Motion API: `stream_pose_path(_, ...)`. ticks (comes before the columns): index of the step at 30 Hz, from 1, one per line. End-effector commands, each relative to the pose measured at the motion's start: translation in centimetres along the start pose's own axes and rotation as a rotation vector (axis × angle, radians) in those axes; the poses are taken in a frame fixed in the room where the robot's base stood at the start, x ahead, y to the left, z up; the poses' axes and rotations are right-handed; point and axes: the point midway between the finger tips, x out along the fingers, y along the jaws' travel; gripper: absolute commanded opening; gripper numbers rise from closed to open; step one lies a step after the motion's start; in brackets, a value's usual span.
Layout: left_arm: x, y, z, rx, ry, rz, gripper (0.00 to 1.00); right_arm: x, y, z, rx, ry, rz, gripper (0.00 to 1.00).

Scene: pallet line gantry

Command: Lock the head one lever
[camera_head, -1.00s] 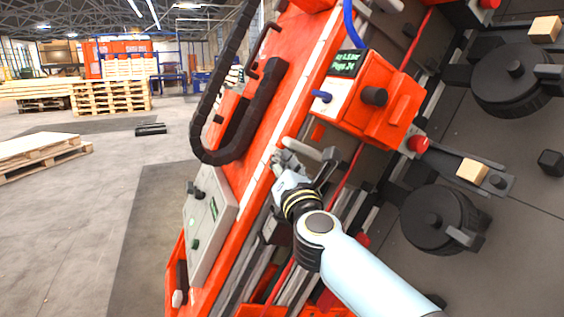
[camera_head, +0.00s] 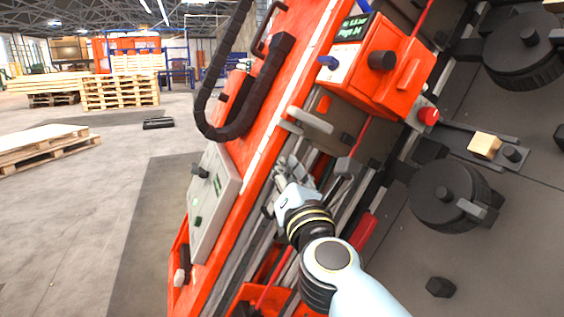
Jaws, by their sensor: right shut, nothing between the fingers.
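An orange head unit (camera_head: 392,75) with a small green-lit screen (camera_head: 354,27) and a black knob sits on the tilted orange gantry beam. A pale grey lever-like bar (camera_head: 310,120) sticks out below it; I cannot tell for sure that it is the head one lever, or whether it is locked. A blue knob (camera_head: 328,62) is on the unit's left face. My right gripper (camera_head: 281,170) is shut and empty, below the pale bar and apart from it in the picture, close to the beam's rail. My left gripper is out of view.
A grey control box (camera_head: 212,203) is on the beam's left side. A thick black cable loop (camera_head: 207,100) hangs above it. Black wheels (camera_head: 447,195) and a red button (camera_head: 428,115) are at the right. Open floor and stacked pallets (camera_head: 120,91) lie at the left.

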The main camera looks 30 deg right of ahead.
Motion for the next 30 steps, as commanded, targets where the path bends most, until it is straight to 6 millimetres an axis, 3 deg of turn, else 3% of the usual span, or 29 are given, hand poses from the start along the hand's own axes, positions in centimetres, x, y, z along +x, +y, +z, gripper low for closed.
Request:
stream_pose_path(6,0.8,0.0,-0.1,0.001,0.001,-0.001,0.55,-2.0,-0.1,-0.1,-0.001,0.0,0.0,0.0)
stream_pose_path(25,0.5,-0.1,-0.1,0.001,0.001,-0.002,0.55,-2.3,-0.1,0.2,-0.007,0.004,0.001,0.0)
stream_pose_path(28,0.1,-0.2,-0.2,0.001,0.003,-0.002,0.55,-2.9,-1.5,-2.0,-0.054,0.057,-0.01,0.0)
stream_pose_path(30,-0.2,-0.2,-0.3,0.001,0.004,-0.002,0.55,-3.9,-3.2,-5.2,-0.144,0.126,-0.013,0.0)
